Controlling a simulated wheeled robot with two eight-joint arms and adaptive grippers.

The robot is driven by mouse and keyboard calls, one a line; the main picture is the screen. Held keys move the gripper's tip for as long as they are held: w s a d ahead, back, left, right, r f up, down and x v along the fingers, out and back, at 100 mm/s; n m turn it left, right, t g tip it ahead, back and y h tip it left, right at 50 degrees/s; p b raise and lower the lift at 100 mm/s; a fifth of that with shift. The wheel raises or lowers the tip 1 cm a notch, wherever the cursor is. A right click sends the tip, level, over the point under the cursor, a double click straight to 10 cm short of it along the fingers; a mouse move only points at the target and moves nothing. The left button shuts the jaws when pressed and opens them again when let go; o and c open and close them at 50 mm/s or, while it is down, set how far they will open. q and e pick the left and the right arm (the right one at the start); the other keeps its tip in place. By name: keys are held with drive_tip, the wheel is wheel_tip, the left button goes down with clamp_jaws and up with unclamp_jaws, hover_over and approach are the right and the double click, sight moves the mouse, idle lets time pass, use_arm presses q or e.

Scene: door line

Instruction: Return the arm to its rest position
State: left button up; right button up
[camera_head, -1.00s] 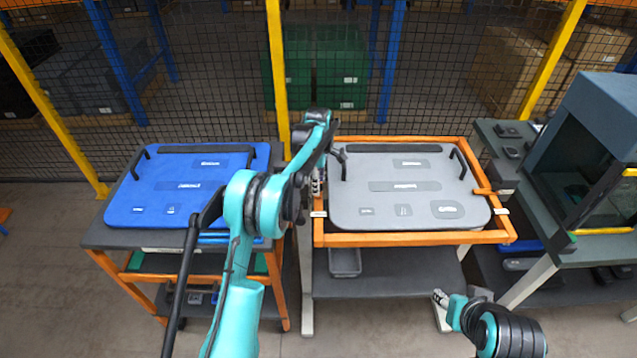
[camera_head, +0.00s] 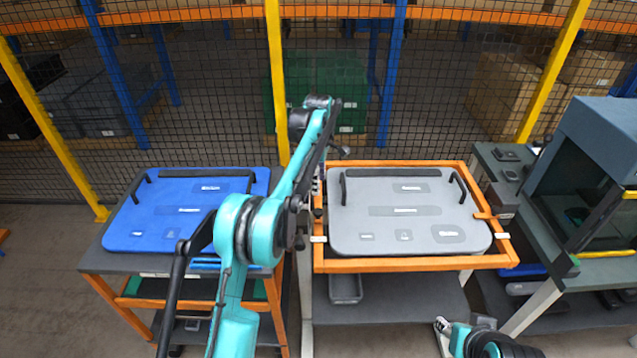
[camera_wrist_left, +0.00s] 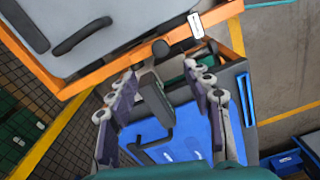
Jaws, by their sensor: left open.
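My left arm rises from the bottom of the head view and bends over at the top. Its gripper (camera_head: 318,190) hangs small and partly hidden between the blue panel (camera_head: 150,220) and the grey panel (camera_head: 390,222). In the left wrist view the left gripper (camera_wrist_left: 160,80) has its fingers spread apart, with nothing held between them. The grey panel (camera_wrist_left: 100,25) and its orange frame lie at upper left there, and the blue panel (camera_wrist_left: 170,130) shows beyond the fingers. My right gripper (camera_head: 441,326) shows small at the bottom edge; its fingers are unclear.
The orange frame (camera_head: 420,264) surrounds the grey panel, close to the right of my left gripper. The left cart (camera_head: 95,262) carries the blue panel. A dark bench with a hooded machine (camera_head: 595,150) stands at right. A mesh fence with yellow posts (camera_head: 274,80) runs behind.

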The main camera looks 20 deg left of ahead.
use_arm(q)
drive_tip(key=s+d+r+m+t+b, duration=0.1)
drive_tip(key=s+r+m+t+b, duration=0.15)
drive_tip(key=s+m, duration=0.45)
drive_tip(key=s+d+r+m+t+b, duration=0.1)
drive_tip(key=s+r+m+b, duration=0.15)
drive_tip(key=s, duration=0.95)
drive_tip(key=s+f+m+t+b, duration=0.1)
drive_tip(key=s+f+m, duration=0.3)
drive_tip(key=s, duration=0.5)
drive_tip(key=s+d+f+m+t+b, duration=0.1)
drive_tip(key=s+f+m+t+b, duration=0.1)
drive_tip(key=s+f+m, duration=0.3)
drive_tip(key=s+f, duration=0.3)
drive_tip(key=s, duration=0.1)
drive_tip(key=shift+s+d+t+b, duration=0.15)
drive_tip(key=shift+s+t+b, duration=0.15)
drive_tip(key=shift+t, duration=0.05)
